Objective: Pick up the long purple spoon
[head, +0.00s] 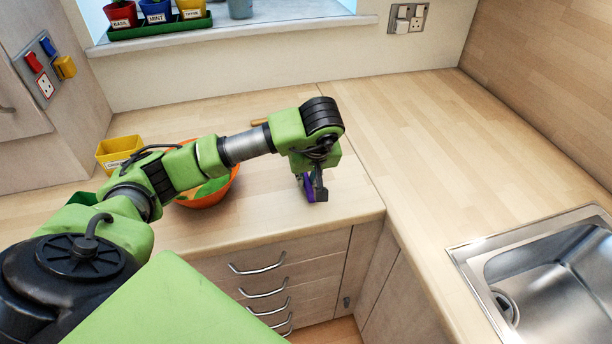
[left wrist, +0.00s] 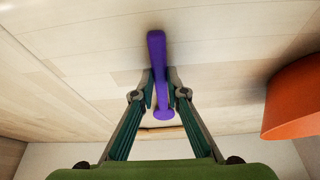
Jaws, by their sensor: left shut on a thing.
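The long purple spoon (left wrist: 157,55) lies between the fingers of my left gripper (left wrist: 161,88) in the left wrist view, running from the upper middle down past the fingertips. The fingers are shut on it. In the head view my left gripper (head: 315,190) is low over the wooden worktop near its front edge, and a short piece of the purple spoon (head: 308,187) shows beside the fingers. The arm and gripper hide the rest. I cannot tell whether the spoon touches the worktop. My right gripper is not in view.
An orange bowl (head: 222,193) stands left of my gripper, partly behind my arm; it also shows in the left wrist view (left wrist: 295,98). A yellow pot (head: 117,150) stands further left. A sink (head: 550,270) is at right.

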